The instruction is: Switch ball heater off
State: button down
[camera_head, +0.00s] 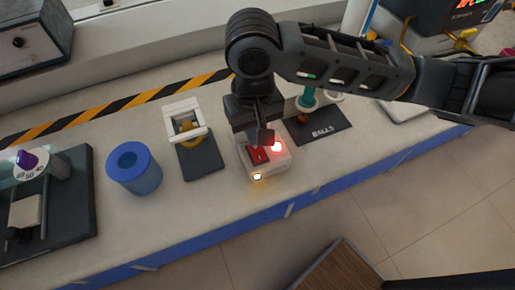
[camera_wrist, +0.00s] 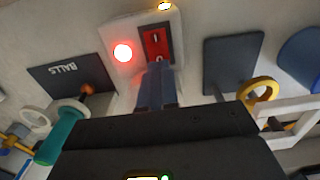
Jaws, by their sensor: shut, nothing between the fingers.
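The white switch box (camera_head: 283,167) stands on the bench, and it also shows in the wrist view (camera_wrist: 112,33). On it are a red rocker switch (camera_head: 258,156), a glowing red lamp (camera_head: 276,147) and a small yellowish light (camera_head: 257,177) at the front edge. In the wrist view the rocker (camera_wrist: 155,43) has white marks and the lamp (camera_wrist: 122,52) is lit. My gripper (camera_head: 264,139) is shut and empty, pointing down over the box. In the wrist view its fingertips (camera_wrist: 157,70) are at the rocker's edge and hide part of it; I cannot tell whether they touch.
Right of the box is a dark mat marked BALLS (camera_head: 322,130) with a teal-handled item (camera_head: 308,97) and a small orange-brown ball. To the left are a white stand with a yellow ring (camera_head: 184,110), a blue cup (camera_head: 134,170) and a dial device (camera_head: 38,168).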

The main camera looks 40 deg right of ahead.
jog(key=shift+f+b, duration=0.45)
jog(key=shift+f, duration=0.25)
dwell(0.8)
jog(key=shift+r, duration=0.15)
notch_tip(320, 180, up, 7)
jog(key=p, duration=0.6)
dwell(0.3)
dwell(0.5)
